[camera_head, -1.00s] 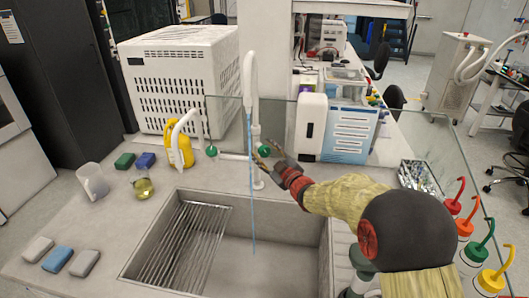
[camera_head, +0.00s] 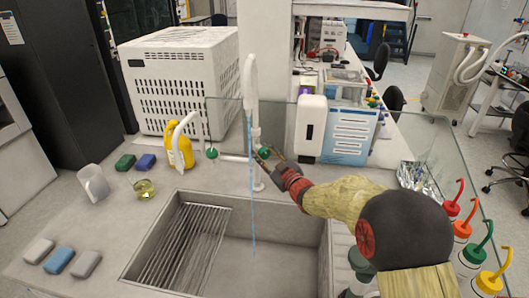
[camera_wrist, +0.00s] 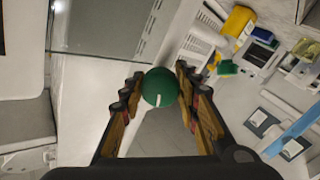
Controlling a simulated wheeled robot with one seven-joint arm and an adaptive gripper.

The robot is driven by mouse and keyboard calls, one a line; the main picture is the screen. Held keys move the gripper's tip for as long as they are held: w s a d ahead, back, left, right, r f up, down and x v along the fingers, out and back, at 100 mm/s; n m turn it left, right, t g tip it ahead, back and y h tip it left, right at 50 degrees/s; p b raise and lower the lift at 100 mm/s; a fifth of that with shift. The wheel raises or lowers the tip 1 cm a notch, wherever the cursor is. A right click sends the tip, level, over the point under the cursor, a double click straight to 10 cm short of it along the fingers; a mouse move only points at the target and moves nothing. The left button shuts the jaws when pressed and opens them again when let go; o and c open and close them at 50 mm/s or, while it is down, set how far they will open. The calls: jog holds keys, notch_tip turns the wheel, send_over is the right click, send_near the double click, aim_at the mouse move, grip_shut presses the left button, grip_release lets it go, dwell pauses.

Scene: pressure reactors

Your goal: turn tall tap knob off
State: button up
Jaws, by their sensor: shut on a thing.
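The tall white tap (camera_head: 250,85) stands behind the sink, and a thin blue water stream (camera_head: 252,200) runs from it into the basin. Its green knob (camera_head: 264,150) is on the right side of the tap, partly hidden by my fingers. My gripper (camera_head: 266,154) reaches it from the right and is shut on it. In the wrist view the round green knob (camera_wrist: 159,87), with a white mark on its face, sits between the two fingertips of my gripper (camera_wrist: 160,88).
A shorter white tap (camera_head: 181,135) with another green knob (camera_head: 211,153) stands to the left. A yellow bottle (camera_head: 172,148) is beside it. A glass screen (camera_head: 415,135) stands behind and right. Bottles with coloured spouts (camera_head: 462,212) stand at the right.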

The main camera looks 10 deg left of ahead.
jog(key=m+p, duration=0.1)
jog(key=m, duration=0.2)
jog(key=shift+f, duration=0.1)
jog(key=o, duration=1.2)
jog(key=shift+d, duration=0.1)
jog(key=v, duration=0.7)
jog(key=shift+s, duration=0.2)
jog(key=shift+s, duration=0.1)
